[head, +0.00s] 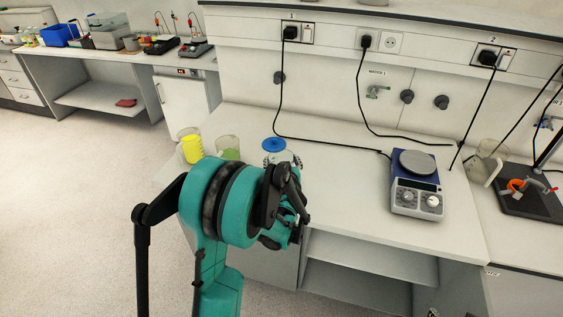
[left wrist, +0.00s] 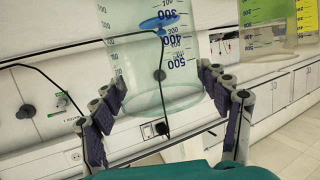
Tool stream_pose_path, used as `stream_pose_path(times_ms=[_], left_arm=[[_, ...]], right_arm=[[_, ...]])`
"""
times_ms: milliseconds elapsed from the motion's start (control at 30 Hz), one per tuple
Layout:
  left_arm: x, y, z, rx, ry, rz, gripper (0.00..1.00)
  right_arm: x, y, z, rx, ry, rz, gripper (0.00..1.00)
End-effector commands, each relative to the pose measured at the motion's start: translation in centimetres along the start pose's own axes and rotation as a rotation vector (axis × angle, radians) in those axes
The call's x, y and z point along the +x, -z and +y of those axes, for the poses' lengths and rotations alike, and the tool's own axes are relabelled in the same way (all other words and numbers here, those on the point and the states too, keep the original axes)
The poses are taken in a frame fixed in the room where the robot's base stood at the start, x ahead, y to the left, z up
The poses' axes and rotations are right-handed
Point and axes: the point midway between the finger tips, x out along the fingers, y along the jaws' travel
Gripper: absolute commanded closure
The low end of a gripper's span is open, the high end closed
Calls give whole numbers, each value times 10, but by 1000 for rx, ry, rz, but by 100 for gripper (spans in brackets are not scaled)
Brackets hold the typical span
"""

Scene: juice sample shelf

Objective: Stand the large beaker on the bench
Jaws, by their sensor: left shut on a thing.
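My left gripper (head: 285,195) is over the front edge of the bench (head: 345,185) in the head view. In the left wrist view its fingers (left wrist: 165,110) are shut around a large clear glass beaker (left wrist: 140,75) with blue graduation marks. In the head view the held beaker (head: 284,157) is mostly hidden behind the gripper, with only a clear part showing. I cannot tell whether it touches the bench. My right gripper is not in view.
A yellow-filled beaker (head: 192,149) and a green-filled beaker (head: 229,150) stand left of the gripper. A round blue object (head: 273,145) is just behind it. A hotplate stirrer (head: 416,185) stands to the right, with cables behind. The bench between gripper and stirrer is clear.

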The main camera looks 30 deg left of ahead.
Motion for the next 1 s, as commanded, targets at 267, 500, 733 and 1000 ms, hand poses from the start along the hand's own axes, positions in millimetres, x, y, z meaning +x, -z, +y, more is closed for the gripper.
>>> stream_pose_path(times_ms=[267, 500, 733, 1000], left_arm=[[1, -3, 0, 0, 0, 0, 4], [1, -3, 0, 0, 0, 0, 4], [-11, 2, 1, 1, -2, 0, 4], [-70, 2, 1, 2, -3, 0, 4]], right_arm=[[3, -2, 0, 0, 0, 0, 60], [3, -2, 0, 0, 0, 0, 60], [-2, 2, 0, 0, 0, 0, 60], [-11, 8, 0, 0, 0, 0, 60]])
